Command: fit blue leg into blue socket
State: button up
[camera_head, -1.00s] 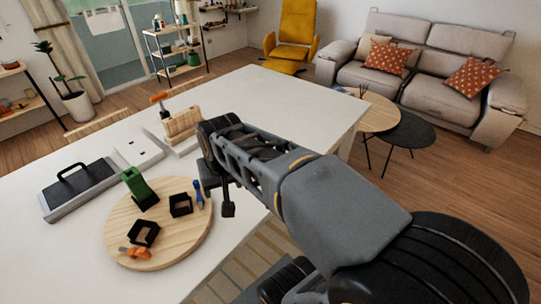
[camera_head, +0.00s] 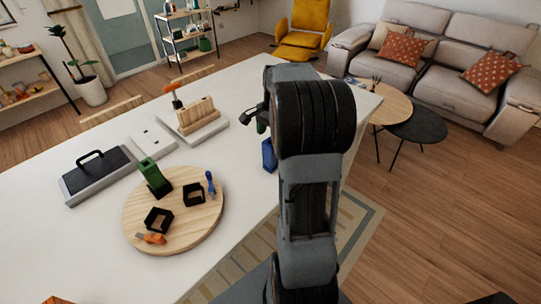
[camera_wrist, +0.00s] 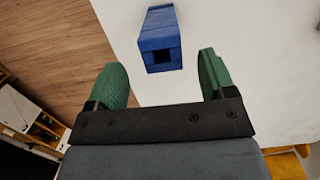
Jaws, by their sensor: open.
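The board also bears a green block (camera_head: 155,178), black square holders (camera_head: 194,194) and an orange piece (camera_head: 151,239). Behind are a black-handled box (camera_head: 97,173), a white plate (camera_head: 153,140) and a wooden rack (camera_head: 197,115).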

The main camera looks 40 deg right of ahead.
aim_at(270, 147)
jog(key=shift+a+f+p, duration=0.2)
jog(key=shift+f+p, duration=0.35)
jog(key=shift+f, duration=2.95)
jog(key=c, duration=1.1)
jog(key=shift+c, duration=0.2)
jog(key=shift+r, duration=0.1)
jog(key=shift+r, duration=0.55)
jog(key=s+r+b, duration=0.3)
jog(key=s+r, duration=0.8)
jog(key=s, duration=0.3)
jog(key=shift+r, duration=0.4)
